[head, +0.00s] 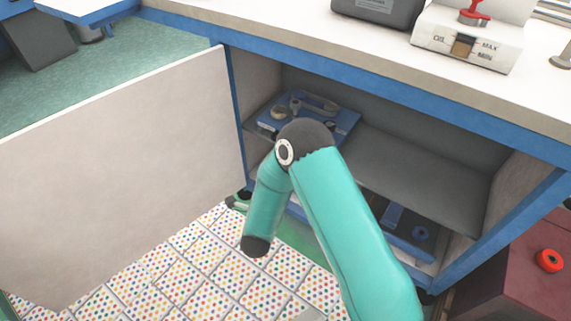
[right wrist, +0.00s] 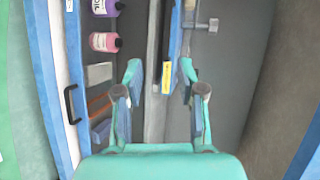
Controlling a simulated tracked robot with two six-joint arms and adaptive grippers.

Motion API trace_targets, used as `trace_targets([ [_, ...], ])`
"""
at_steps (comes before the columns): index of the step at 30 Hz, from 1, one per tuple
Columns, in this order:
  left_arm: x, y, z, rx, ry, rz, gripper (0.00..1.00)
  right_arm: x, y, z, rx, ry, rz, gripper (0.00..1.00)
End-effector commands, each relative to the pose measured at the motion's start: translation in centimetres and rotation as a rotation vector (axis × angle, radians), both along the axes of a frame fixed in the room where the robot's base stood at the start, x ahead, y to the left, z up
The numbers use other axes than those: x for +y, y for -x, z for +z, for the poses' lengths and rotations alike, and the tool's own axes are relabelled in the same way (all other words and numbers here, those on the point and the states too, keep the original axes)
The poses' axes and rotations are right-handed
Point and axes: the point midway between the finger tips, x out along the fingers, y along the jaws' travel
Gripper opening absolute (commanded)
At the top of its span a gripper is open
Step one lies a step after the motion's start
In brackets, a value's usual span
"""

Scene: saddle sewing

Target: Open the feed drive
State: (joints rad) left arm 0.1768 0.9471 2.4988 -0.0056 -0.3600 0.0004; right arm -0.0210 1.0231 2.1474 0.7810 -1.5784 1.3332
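I cannot tell for sure which part is the feed drive. In the right wrist view a blue edge with a yellow label (right wrist: 167,78) shows between the fingertips of my right gripper (right wrist: 161,70). The fingers are spread on either side of it; contact is not visible. In the head view a blue unit with grey and round metal parts (head: 325,111) sits on the cabinet shelf. My right arm's elbow is in front of it, and my right gripper is not visible there. My left gripper is in neither view.
The cabinet door (head: 110,175) stands wide open at the left. Blue parts (head: 405,225) lie in the lower compartment. The right wrist view shows a black handle (right wrist: 73,104), a pink bottle (right wrist: 104,42) and a purple bottle (right wrist: 103,8). The worktop (head: 270,25) overhangs the cabinet opening.

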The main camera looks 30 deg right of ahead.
Motion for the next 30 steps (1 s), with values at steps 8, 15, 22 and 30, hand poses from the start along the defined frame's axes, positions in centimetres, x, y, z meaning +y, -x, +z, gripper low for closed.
trace_targets([
  [8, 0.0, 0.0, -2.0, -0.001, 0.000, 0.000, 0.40, -1.3, -0.5, -0.3, -0.107, -0.006, -0.073, 0.39],
  [15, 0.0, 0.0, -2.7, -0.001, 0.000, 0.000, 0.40, -3.9, -3.0, -1.1, -0.106, -0.006, -0.074, 0.39],
  [22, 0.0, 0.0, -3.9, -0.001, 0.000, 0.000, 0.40, -7.4, -6.5, -2.1, -0.105, -0.006, -0.073, 0.39],
  [30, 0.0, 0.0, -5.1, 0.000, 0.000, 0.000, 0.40, -10.9, -10.1, -2.9, -0.103, -0.005, -0.070, 0.39],
])
